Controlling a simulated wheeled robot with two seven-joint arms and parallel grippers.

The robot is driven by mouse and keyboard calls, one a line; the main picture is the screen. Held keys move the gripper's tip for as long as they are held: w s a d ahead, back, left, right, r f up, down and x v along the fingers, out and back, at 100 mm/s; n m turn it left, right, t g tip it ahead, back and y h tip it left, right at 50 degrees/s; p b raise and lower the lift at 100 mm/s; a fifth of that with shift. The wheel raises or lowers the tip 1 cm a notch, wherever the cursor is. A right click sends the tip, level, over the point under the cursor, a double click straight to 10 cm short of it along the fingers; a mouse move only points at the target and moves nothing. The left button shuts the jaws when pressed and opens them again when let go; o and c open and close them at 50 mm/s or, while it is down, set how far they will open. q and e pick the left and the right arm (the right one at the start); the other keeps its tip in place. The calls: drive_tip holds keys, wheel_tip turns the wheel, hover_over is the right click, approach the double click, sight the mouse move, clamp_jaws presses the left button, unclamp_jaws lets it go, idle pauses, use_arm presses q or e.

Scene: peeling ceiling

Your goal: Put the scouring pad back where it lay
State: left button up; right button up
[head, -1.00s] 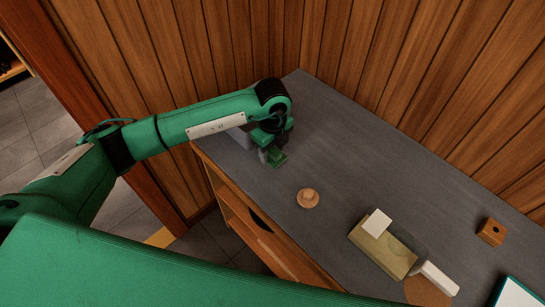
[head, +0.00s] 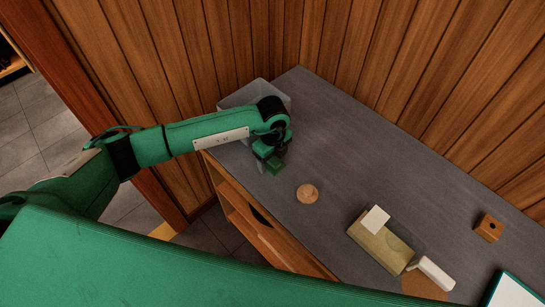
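My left gripper (head: 271,158) is above the far left part of the grey tabletop, pointing down. A small dark green block, which looks like the scouring pad (head: 276,166), sits at its fingertips, and the gripper appears shut on it. The wrist hides part of the fingers. I cannot tell whether the pad touches the tabletop. My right gripper is not in view.
A translucent grey bin (head: 238,98) stands behind my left forearm at the table's left end. A round wooden piece (head: 308,194) lies nearer. A yellowish box (head: 380,248) with a white card, a white-handled tool (head: 436,273) and a wooden block (head: 489,228) are right. The tabletop's back middle is clear.

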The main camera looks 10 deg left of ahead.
sight(273, 158)
use_arm(q)
drive_tip(key=shift+r, duration=0.4)
wheel_tip(273, 158, up, 12)
drive_tip(key=b, duration=0.3)
drive_tip(key=shift+f, duration=0.2)
